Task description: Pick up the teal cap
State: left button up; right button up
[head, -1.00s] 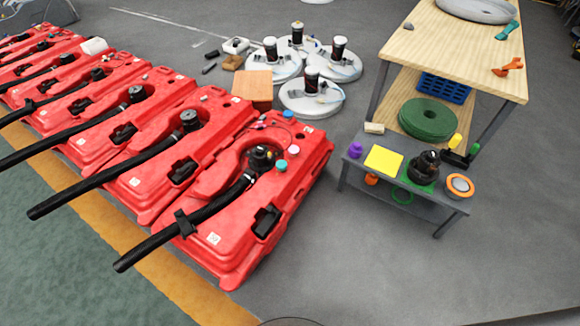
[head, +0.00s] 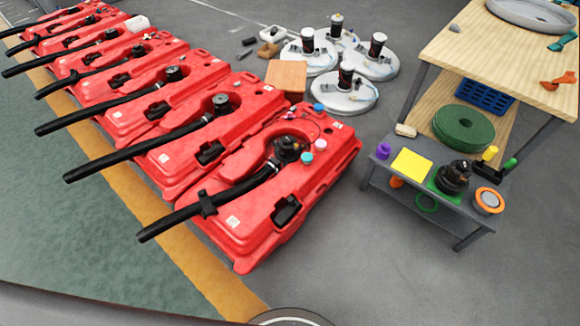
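The teal cap (head: 307,158) is a small round piece on top of the nearest red tank (head: 262,215), just right of the tank's black round fitting (head: 287,149). A pink cap (head: 320,145) lies close beside it, and a blue cap (head: 318,107) sits farther back on the same tank. Neither of my grippers shows in the head view, so I cannot see their state.
Red tanks with black hoses line up to the left. A low grey bench (head: 437,203) with a yellow pad (head: 411,162) and a wooden workbench (head: 505,55) stand at right. White round scrubber heads (head: 343,93) lie behind. Grey floor right of the nearest tank is clear.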

aim_at(306, 158)
jog(key=z, duration=1.45)
jog(key=i, duration=1)
jog(key=u, duration=2.65)
